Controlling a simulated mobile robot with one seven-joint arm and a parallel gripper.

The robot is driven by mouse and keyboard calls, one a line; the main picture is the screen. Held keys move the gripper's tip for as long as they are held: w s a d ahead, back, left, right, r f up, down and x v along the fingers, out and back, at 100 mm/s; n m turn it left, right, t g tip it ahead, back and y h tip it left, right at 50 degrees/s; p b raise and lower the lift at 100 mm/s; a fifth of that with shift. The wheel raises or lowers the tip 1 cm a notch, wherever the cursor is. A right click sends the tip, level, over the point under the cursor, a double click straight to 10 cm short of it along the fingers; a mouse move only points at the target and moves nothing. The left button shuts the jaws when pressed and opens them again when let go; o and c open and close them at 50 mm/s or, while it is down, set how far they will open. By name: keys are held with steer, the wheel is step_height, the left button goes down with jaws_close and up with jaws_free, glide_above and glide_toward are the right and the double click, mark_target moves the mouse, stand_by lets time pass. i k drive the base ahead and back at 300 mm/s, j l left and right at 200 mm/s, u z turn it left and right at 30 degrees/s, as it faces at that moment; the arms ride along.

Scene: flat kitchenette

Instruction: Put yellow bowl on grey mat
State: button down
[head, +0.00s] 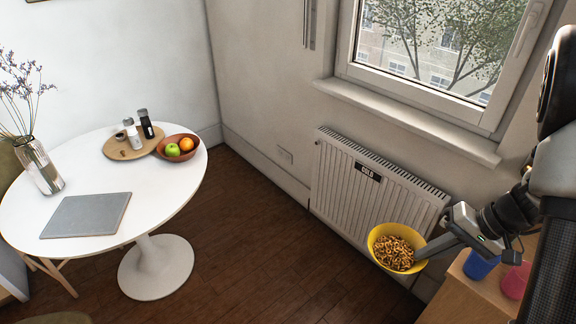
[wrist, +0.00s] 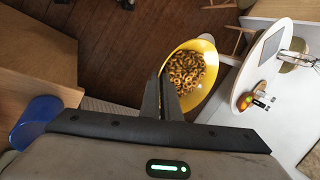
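The yellow bowl (head: 372,243) is full of brown ring-shaped cereal and hangs in the air in front of the radiator, tilted slightly. My gripper (head: 428,250) is shut on its right rim in the head view. In the wrist view the fingers (wrist: 168,98) pinch the near rim of the yellow bowl (wrist: 205,47). The grey mat (head: 86,215) lies flat and bare on the front part of the round white table. It also shows in the wrist view (wrist: 263,49), far beyond the bowl.
The white table (head: 150,190) also holds a glass vase (head: 40,165), a round board (head: 118,149) with shakers and a brown fruit bowl (head: 180,155). A blue cup (head: 480,266) and a pink cup (head: 515,281) stand on the wooden counter (head: 455,298). Open floor separates table and bowl.

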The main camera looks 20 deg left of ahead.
mark_target(88, 214)
steer(key=i+j+u, duration=0.1)
steer(key=j+u, duration=0.15)
steer(key=u, duration=0.15)
steer(key=i+j+u, duration=0.1)
steer(key=u, duration=0.3)
steer(key=i+j+u, duration=0.2)
steer(key=u, duration=0.2)
steer(key=i+j+u, duration=0.25)
steer(key=i+j, duration=0.2)
steer(key=i, duration=0.25)
steer(key=i+j+u, duration=0.15)
steer(key=i, duration=0.25)
